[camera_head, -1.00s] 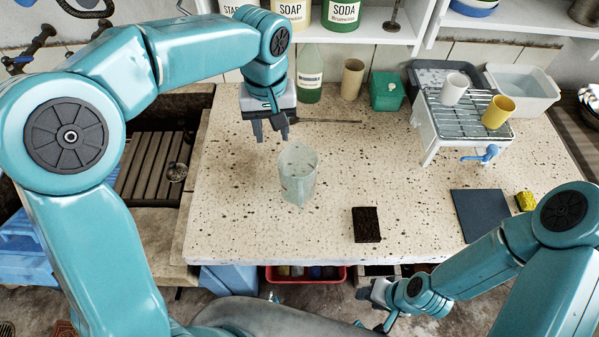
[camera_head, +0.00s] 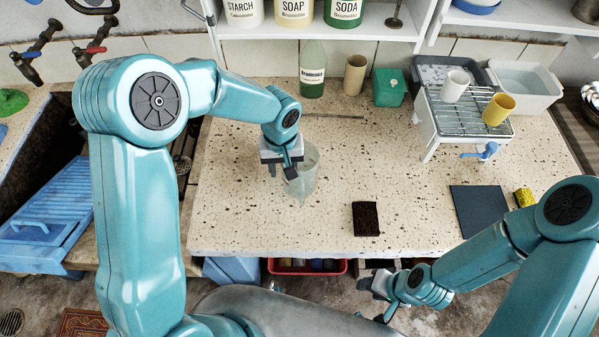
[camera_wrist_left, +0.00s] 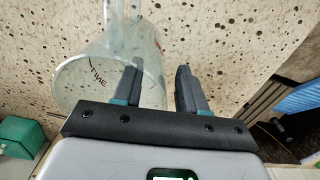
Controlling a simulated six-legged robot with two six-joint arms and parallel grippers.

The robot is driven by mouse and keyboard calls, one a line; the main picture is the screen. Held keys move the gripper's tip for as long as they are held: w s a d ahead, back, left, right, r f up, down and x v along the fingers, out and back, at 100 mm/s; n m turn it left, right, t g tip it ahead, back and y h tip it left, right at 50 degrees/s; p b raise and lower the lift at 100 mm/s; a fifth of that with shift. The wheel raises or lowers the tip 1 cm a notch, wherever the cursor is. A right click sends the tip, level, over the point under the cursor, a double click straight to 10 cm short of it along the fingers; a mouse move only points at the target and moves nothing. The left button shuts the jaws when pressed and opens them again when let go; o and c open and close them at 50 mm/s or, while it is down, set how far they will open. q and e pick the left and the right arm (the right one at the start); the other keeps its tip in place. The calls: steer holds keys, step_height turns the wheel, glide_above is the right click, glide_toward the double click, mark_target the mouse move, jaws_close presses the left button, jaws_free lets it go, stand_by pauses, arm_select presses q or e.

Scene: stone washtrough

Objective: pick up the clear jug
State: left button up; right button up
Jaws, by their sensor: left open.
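The clear jug (camera_head: 306,178) stands on the speckled stone counter, left of the dark sponge. In the left wrist view the jug (camera_wrist_left: 92,72) is at the upper left, see-through, with dark lettering on it. My left gripper (camera_head: 282,172) is open and empty at the jug's left side, partly in front of it in the head view. In the wrist view the left gripper's (camera_wrist_left: 160,75) left finger overlaps the jug and part of its wall shows between the fingers; contact cannot be told. My right gripper (camera_head: 378,298) is low, off the counter's front edge; its jaws are unclear.
A dark sponge (camera_head: 366,219) lies right of the jug, and a dark mat (camera_head: 479,212) farther right. A rack with a white cup (camera_head: 455,86) and yellow cup (camera_head: 498,109) stands back right. A green bottle (camera_head: 312,72), beige cup (camera_head: 355,75) and green box (camera_head: 389,92) line the back.

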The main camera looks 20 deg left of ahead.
arm_select(q)
steer(key=shift+f, duration=0.35)
steer(key=shift+s+r, duration=0.1)
steer(key=shift+s, duration=0.1)
steer(key=shift+c, duration=1.2)
steer(key=shift+w, duration=0.15)
jaws_close()
